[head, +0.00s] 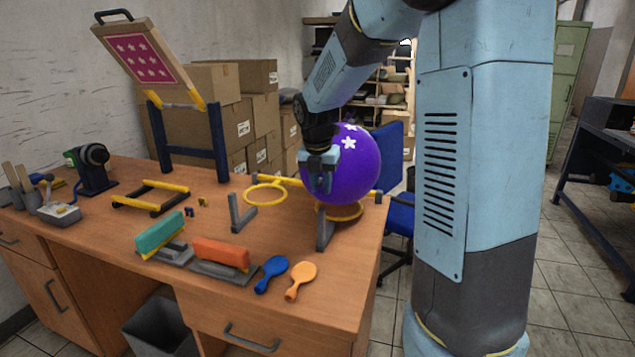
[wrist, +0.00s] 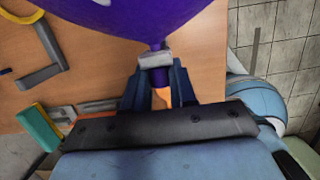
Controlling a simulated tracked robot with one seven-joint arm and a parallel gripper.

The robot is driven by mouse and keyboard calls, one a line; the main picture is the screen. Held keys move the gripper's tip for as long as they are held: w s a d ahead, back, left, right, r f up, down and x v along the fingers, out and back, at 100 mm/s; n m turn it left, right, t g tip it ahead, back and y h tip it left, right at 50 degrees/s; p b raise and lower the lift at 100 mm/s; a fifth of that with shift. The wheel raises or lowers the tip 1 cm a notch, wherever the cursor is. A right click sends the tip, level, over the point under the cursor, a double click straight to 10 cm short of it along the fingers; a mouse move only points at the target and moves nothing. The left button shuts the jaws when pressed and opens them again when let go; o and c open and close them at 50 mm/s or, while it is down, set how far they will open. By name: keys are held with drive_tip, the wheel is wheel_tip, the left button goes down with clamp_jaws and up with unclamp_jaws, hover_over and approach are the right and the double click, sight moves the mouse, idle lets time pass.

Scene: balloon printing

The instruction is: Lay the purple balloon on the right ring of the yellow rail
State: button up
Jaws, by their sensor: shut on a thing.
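The purple balloon (head: 352,172) with white stars is large and round. It hangs in front of my gripper (head: 319,178), which is shut on the grey piece at its neck, clearest in the wrist view, where the balloon (wrist: 178,18) fills the top and my gripper (wrist: 157,75) is below it. The yellow rail (head: 291,181) carries a left ring (head: 265,193), empty, and a right ring (head: 339,212). In the head view the balloon is over the right ring and hides its back part. I cannot tell whether they touch.
Grey brackets (head: 240,215) stand before each ring. A teal block (head: 160,232), an orange block (head: 221,253) and blue and orange paddles (head: 300,280) lie toward the front. A star-patterned screen frame (head: 137,50) stands open at the back left. The table's right edge is close.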

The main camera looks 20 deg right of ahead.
sight(321, 194)
drive_tip(key=shift+f, duration=2.2)
drive_tip(key=shift+d, duration=0.1)
drive_tip(key=o, duration=1)
drive_tip(key=r, duration=0.4)
drive_tip(key=s+a+r, duration=0.1)
drive_tip(key=r, duration=0.4)
drive_tip(key=s+r, duration=0.1)
drive_tip(key=r, duration=0.3)
drive_tip(key=shift+a+r, duration=0.15)
drive_tip(key=shift+a, duration=0.15)
